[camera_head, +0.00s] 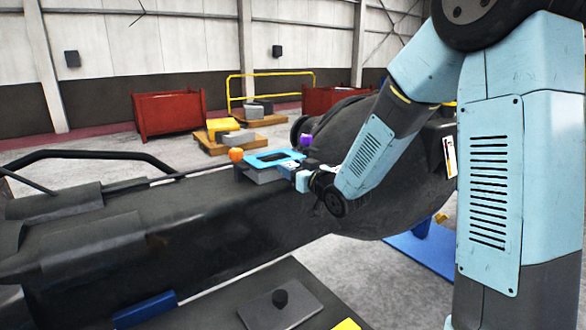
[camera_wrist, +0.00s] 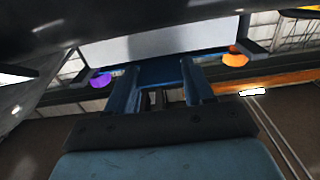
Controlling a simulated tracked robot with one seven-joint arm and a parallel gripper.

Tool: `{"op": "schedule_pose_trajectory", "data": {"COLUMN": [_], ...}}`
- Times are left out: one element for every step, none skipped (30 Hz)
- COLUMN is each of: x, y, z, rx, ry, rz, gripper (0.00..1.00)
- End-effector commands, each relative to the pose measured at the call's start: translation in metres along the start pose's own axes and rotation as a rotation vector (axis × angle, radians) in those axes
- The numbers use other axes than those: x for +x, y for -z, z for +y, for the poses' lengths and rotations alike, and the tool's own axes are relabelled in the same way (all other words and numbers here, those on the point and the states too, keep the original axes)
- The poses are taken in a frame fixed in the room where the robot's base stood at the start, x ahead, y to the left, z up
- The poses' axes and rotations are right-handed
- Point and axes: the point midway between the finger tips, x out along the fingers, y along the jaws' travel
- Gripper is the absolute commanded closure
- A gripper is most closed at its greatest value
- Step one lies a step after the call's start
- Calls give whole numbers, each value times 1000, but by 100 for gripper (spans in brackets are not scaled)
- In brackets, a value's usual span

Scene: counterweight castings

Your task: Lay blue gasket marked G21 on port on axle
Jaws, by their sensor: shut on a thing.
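The blue gasket (camera_head: 258,161) is a flat light-blue frame with a dark opening. In the head view it lies over the grey block-like port (camera_head: 266,176) on top of the long dark axle (camera_head: 190,215). I cannot tell whether it touches the port all round. My gripper (camera_head: 292,171) is at the gasket's right end and shut on it. In the wrist view my fingers (camera_wrist: 162,84) close on a blue part of the gasket (camera_wrist: 160,70), with a pale grey face (camera_wrist: 165,44) beyond. The G21 marking is not readable.
An orange knob (camera_head: 236,155) and a purple knob (camera_head: 305,140) stand beside the port. A dark rounded housing (camera_head: 385,205) is right of it. A dark table (camera_head: 225,312) with a grey plate (camera_head: 297,306) is in front. Red bins (camera_head: 168,110) and pallets stand far behind.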

Motion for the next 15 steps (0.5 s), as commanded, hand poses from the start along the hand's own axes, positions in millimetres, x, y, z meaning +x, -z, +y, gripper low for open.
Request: {"op": "schedule_pose_trajectory", "data": {"x": [0, 0, 0, 0, 0, 0, 0, 0, 0, 0, 0, 0, 0, 0, 0], "y": [-1, -1, -2, -2, -2, -3, -3, -4, -4, -4, -5, -5, -6, -6, -6], "z": [-1, -1, -1, -1, -1, -1, -1, -1, -1, -1, -1, -1, -1, -1, -1], "rx": [0, 0, 0, 0, 1, 1, 1, 1, 1, 1, 1, 1, 1, 1, 1], "ry": [1, 1, 1, 1, 1, 1, 1, 1, 1, 1, 1, 1, 1, 1, 1], "rz": [0, 0, 0, 0, 0, 0, 0, -1, -1, -1, -1, -1, -1, -1, -1], "gripper": [76, 76, 76, 76, 76, 76, 76, 76, 76, 76, 76, 76, 76, 76, 76]}}
